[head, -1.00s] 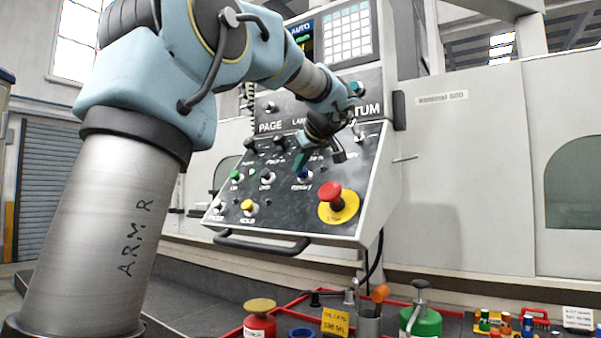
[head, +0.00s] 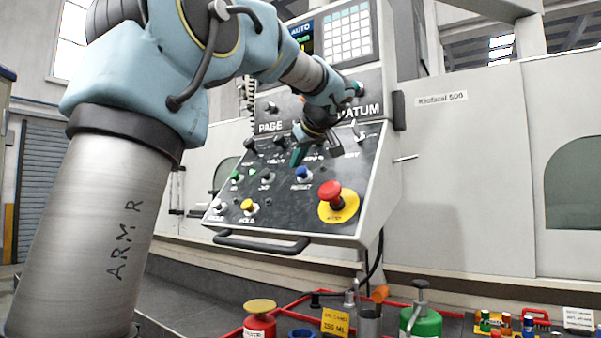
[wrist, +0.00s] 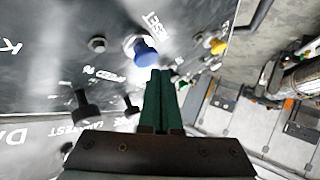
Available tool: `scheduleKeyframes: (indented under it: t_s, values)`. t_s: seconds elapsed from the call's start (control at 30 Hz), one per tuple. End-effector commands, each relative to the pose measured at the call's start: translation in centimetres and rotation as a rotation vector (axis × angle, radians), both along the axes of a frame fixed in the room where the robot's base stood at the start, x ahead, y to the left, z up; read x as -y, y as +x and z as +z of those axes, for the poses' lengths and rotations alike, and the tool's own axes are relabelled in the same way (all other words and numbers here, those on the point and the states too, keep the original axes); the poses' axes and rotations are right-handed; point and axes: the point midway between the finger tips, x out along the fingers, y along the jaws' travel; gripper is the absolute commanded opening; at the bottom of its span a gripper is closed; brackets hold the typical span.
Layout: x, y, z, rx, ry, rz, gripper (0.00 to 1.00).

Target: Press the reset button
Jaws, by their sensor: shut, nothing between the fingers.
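The reset button is a blue round push button (head: 302,172) on the sloped dark control panel, with its label just below it. It shows large in the wrist view (wrist: 146,52). My gripper (head: 297,158) has green fingers and is just above the button in the head view. In the wrist view the fingers (wrist: 161,74) are shut and empty, with their tips close beside the blue cap. I cannot tell whether they touch it.
A red mushroom button on a yellow plate (head: 333,196) sits to the lower right. A yellow button (head: 248,206) and a green button (head: 236,176) are to the left. A handle bar (head: 262,243) runs below the panel.

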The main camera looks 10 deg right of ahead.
Motion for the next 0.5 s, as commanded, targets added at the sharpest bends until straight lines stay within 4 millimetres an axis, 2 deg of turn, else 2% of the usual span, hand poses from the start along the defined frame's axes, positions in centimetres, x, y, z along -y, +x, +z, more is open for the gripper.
scheduleKeyframes:
  t_s: [0.27, 0.5]
  values:
    - [-0.2, -0.1, 0.2, 0.001, -0.001, 0.001, 0.00]
    - [-1.3, -1.2, 1.4, 0.002, -0.002, 0.000, 0.00]
